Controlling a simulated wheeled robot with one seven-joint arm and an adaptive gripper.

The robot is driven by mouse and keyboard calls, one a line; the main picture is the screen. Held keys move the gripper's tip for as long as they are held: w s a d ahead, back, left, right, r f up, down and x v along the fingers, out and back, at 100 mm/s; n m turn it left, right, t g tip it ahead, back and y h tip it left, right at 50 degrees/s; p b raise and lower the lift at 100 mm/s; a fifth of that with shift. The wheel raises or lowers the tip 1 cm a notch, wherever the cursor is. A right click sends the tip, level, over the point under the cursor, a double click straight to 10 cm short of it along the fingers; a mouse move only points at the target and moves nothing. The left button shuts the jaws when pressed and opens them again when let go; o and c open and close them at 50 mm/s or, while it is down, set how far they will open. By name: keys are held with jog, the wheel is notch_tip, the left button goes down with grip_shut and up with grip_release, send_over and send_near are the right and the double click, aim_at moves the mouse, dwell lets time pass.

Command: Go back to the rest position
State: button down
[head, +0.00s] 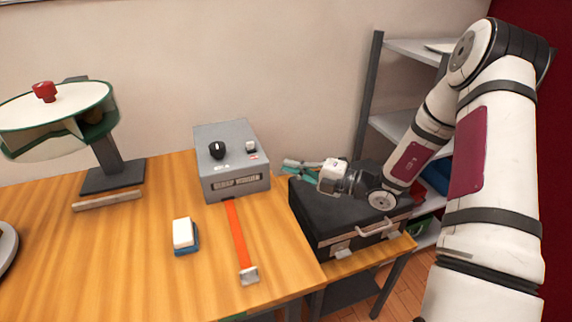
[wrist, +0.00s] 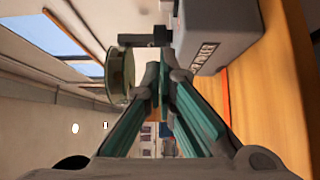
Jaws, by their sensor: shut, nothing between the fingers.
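My gripper (head: 296,168) is at the end of my white arm, above the black case at the right of the table in the head view. It points left, toward the grey box with a dial. In the wrist view my gripper (wrist: 163,78) shows its green fingers coming together at the tips, with nothing between them. The grey box (wrist: 222,30) shows beyond the fingers at the upper right of that view. My arm reaches in from the right side of the head view, bent at the elbow.
A grey box (head: 232,183) stands on the wooden table (head: 150,260). A black case (head: 330,222) lies right of it. A round green-rimmed device (head: 60,115) stands left. A blue-and-white block (head: 185,236) and red strap (head: 238,235) lie in front. Shelves (head: 395,125) stand behind my arm.

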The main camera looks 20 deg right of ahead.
dwell(0.4)
jog(key=s+a+r+n+g+h, duration=0.1)
jog(key=s+a+r+n+g, duration=0.45)
jog(key=s+n, duration=0.5)
jog(key=s+a+r+n+g+h, duration=0.2)
jog(key=s+a+r+n+g, duration=0.4)
jog(key=n, duration=0.7)
jog(key=s+d+r+n+t+h, duration=0.1)
jog(key=s+d+r+n+h, duration=0.2)
jog(key=s+n, duration=0.4)
jog(key=s+d+r+n+t+h, duration=0.2)
jog(key=s+d+n+h, duration=0.3)
jog(key=n, duration=0.9)
jog(key=s+h, duration=0.2)
jog(key=s, duration=0.1)
jog(key=shift+s+r, duration=0.2)
jog(key=shift+r, duration=0.2)
jog(key=shift+n+t, duration=0.25)
